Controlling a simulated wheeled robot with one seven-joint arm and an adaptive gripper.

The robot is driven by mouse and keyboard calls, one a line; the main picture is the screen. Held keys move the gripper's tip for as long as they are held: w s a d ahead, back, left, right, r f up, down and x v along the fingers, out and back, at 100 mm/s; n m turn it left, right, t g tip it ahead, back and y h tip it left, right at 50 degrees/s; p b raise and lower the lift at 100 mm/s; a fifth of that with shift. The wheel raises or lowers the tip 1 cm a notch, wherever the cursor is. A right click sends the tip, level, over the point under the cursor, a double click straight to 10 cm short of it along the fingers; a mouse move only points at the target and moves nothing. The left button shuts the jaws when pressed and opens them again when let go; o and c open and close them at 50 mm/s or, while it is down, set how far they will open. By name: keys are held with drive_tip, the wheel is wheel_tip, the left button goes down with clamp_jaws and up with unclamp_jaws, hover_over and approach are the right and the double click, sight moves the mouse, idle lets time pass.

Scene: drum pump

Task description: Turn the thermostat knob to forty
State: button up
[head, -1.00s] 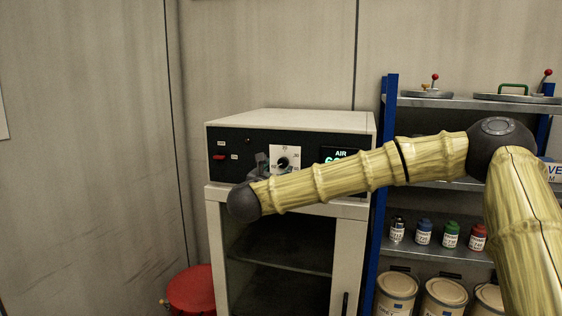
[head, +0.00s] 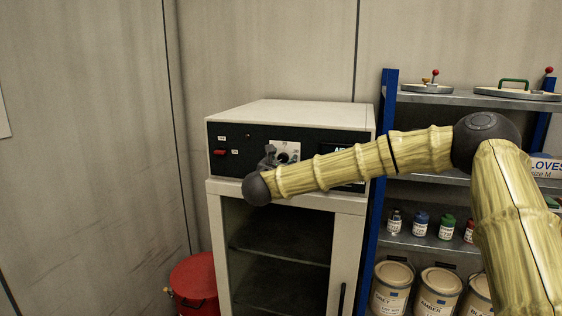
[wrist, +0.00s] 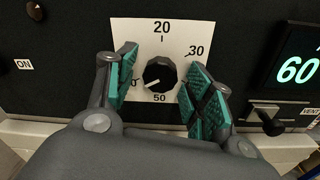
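The thermostat knob (wrist: 159,74) is black, on a white dial plate (wrist: 135,32) on the oven's dark panel. Its white pointer mark points to the lower left. The dial shows 20 at top, 30 at right and 50 at bottom; a figure at left is partly covered, and no 40 is visible. My gripper (wrist: 163,82) is open, with green-padded fingers left and right of the knob and visible gaps between. In the head view my gripper (head: 271,157) is in front of the panel and partly covers the dial plate (head: 290,147).
A lit display (wrist: 298,70) reads 60, with a vent lever (wrist: 271,122) below it. A red switch (head: 219,153) is left on the panel. A blue shelf (head: 380,185) stands right of the oven, and a red drum (head: 195,283) stands on the floor at left.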

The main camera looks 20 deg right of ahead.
drive_tip(key=c, duration=0.9)
